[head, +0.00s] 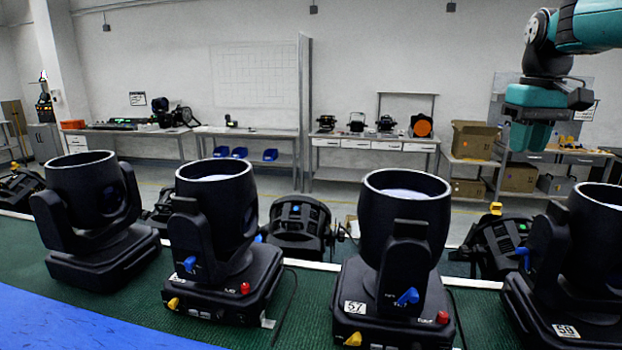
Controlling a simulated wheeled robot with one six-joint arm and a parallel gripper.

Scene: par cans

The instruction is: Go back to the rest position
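My arm (588,24) comes in at the top right of the head view, with its teal and dark links bent downward. Its lower end (531,134) hangs in the air at the right, above and apart from the lamps. I cannot make out any fingers there, so whether my gripper is open or shut does not show. Four-part row of black par cans stands upright on a green surface: far left (88,195), centre left (215,220), centre right (398,240) labelled 57, and far right (572,265), partly cut off.
The green surface (305,310) has a blue area (85,325) at the front left. More black lamps (300,226) sit behind the row. Work benches (375,145), cardboard boxes (473,139) and a white board (254,75) stand along the back wall.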

